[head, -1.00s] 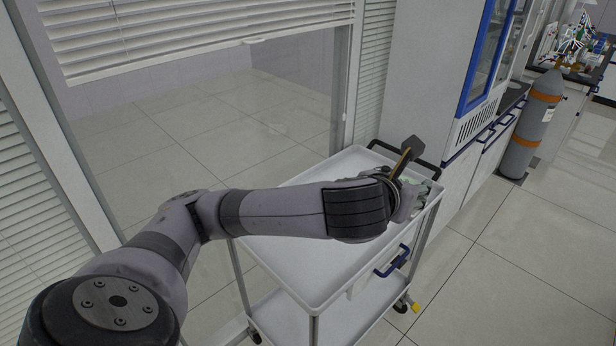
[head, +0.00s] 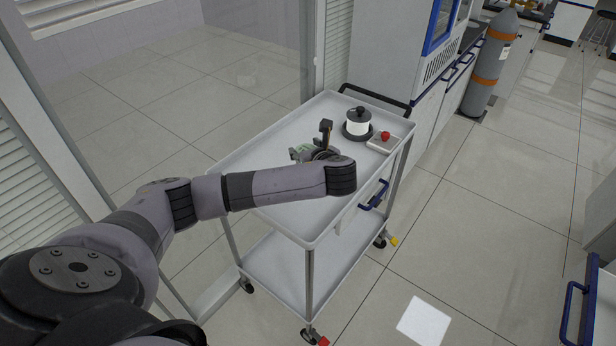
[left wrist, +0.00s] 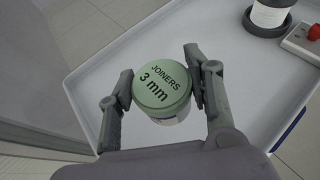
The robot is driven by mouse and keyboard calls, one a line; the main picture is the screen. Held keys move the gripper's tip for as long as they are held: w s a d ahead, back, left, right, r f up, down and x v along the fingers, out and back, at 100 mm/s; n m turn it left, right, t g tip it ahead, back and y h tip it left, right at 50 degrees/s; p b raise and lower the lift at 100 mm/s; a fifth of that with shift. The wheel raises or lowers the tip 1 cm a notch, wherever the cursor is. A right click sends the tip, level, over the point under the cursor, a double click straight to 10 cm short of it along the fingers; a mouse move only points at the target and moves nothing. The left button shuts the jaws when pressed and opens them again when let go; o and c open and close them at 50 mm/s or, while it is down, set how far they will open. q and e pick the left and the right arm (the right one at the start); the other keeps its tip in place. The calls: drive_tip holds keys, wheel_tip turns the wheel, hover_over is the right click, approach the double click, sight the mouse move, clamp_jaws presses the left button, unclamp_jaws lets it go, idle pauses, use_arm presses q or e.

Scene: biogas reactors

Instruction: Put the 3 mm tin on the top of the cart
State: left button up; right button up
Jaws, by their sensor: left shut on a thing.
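The 3 mm tin (left wrist: 162,88) has a pale green lid reading "JOINERS 3 mm" in the left wrist view. My left gripper (left wrist: 160,92) is shut on it, one finger on each side. In the head view my left gripper (head: 314,150) is over the cart's white top tray (head: 250,158), and only a bit of the green lid shows past the arm. I cannot tell whether the tin touches the tray. My right gripper is not in view.
A white and black round device (head: 358,124) and a small box with a red button (head: 384,141) stand at the tray's far right end. The tray's left part is clear. A raised rim runs around it. Cabinets and a grey cylinder (head: 489,66) stand beyond.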

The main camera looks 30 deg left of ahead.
use_arm(q)
wheel_tip(320, 180, down, 11)
drive_tip(key=shift+f, duration=0.15)
drive_tip(key=shift+f, duration=0.1)
idle(0.3)
drive_tip(key=o, duration=1.1)
drive_tip(key=shift+o, duration=0.2)
drive_tip(key=shift+d, duration=0.1)
drive_tip(key=v, duration=1.2)
